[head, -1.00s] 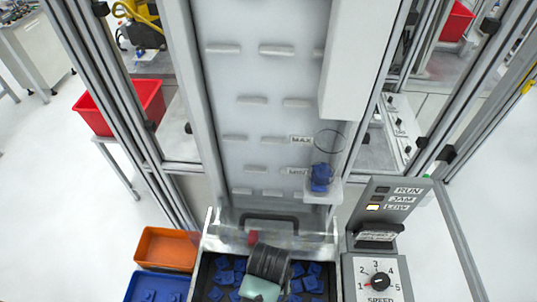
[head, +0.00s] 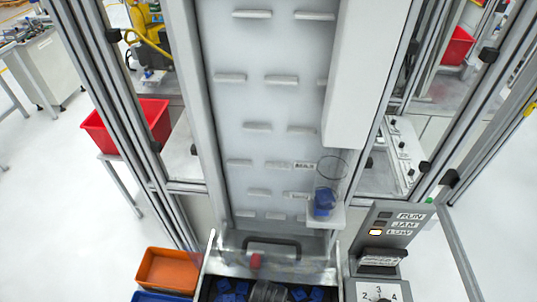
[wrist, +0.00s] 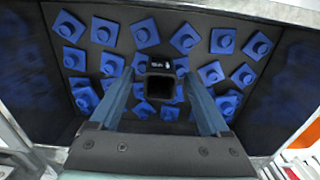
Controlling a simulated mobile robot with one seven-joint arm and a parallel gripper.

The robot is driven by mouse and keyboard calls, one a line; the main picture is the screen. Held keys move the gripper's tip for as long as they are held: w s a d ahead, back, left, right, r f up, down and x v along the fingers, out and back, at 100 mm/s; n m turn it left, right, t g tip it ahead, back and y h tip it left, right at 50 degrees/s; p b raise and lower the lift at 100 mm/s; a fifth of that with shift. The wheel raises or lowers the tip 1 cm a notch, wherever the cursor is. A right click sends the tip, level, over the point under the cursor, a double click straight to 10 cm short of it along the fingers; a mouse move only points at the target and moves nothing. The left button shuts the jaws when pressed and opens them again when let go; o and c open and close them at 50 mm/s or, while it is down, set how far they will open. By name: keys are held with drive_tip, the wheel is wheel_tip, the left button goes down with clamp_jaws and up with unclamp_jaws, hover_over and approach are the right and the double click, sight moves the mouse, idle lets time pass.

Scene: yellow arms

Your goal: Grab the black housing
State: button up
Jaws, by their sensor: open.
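The black housing (wrist: 160,87) is a small, dark, square-mouthed block with a pale-marked label on its far side. It sits among blue parts in the dark tray (wrist: 88,16). My gripper (wrist: 161,80) is open in the wrist view, with one finger to the left and one to the right of the housing. Gaps show between the housing and both fingers. Whether the fingertips are down at its level is hard to tell. In the head view, my gripper (head: 268,291) shows only as a dark shape at the bottom edge, and the housing cannot be made out.
Several blue square parts with round knobs (wrist: 145,33) surround the housing closely. Tray walls rise on both sides. An orange bin (head: 168,270) stands left of the tray (head: 207,283). A control panel (head: 384,238) with LOW lit stands to the right. A tall machine column rises behind.

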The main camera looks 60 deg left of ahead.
clamp_jaws()
idle(0.3)
